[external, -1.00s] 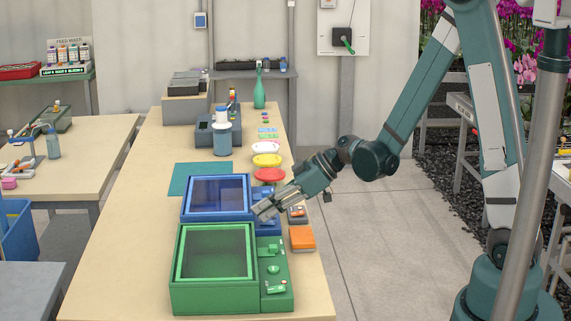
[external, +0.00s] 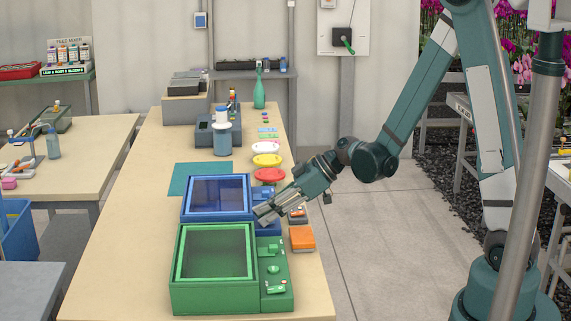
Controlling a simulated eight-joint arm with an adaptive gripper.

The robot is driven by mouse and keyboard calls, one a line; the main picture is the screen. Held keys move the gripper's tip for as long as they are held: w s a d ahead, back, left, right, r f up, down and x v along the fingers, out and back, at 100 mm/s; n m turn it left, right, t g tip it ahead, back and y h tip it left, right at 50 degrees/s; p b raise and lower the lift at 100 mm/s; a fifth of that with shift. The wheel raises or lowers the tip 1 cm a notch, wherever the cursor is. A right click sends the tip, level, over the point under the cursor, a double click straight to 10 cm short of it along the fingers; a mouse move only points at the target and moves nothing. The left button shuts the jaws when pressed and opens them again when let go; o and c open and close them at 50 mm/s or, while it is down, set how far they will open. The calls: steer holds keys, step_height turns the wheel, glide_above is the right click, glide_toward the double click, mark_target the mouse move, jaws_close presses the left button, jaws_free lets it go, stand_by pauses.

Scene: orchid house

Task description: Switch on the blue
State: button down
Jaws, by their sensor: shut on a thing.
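The blue box (external: 185,213) with a dark window lid stands on the long bench, behind the green box. Its narrow control panel (external: 264,194) runs along its right side, with a raised blue part at the far end. My gripper (external: 260,216) reaches in from the right, low over the near part of this panel. Its fingers are shut on a small part of the panel. They cover that part, so its shape and setting are hidden. The lid looks closed.
The green box (external: 211,297), with a similar panel (external: 276,284), stands just in front. Orange blocks (external: 302,238) lie right of the panels. Red (external: 270,174), yellow (external: 267,160) and white (external: 265,148) dishes lie beyond. A teal mat (external: 187,180) lies behind the blue box.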

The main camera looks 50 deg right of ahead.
steer(key=shift+s+d+r, duration=0.1)
steer(key=shift+d+r, duration=0.05)
steer(key=shift+d, duration=0.25)
steer(key=shift+r, duration=0.15)
steer(key=shift+a+r+p, duration=0.2)
steer(key=shift+r+p, duration=0.45)
steer(key=shift+r, duration=0.3)
steer(key=shift+a+r+p, duration=0.15)
steer(key=shift+r+p, duration=0.5)
steer(key=shift+r, duration=0.25)
steer(key=s+d+r+p, duration=0.1)
steer(key=s+d+r, duration=0.3)
steer(key=r, duration=0.3)
steer(key=shift+r, duration=0.4)
steer(key=shift+s, duration=0.2)
steer(key=s+d+r+m+h, duration=0.1)
steer(key=s+r+m+h, duration=0.2)
steer(key=s, duration=0.9)
steer(key=s+d+r+m+h, duration=0.2)
steer(key=s+r+m+h, duration=0.2)
steer(key=s, duration=0.8)
steer(key=shift+s+d+r+m, duration=0.15)
steer(key=shift+s+r+m, duration=0.2)
steer(key=shift+m, duration=0.65)
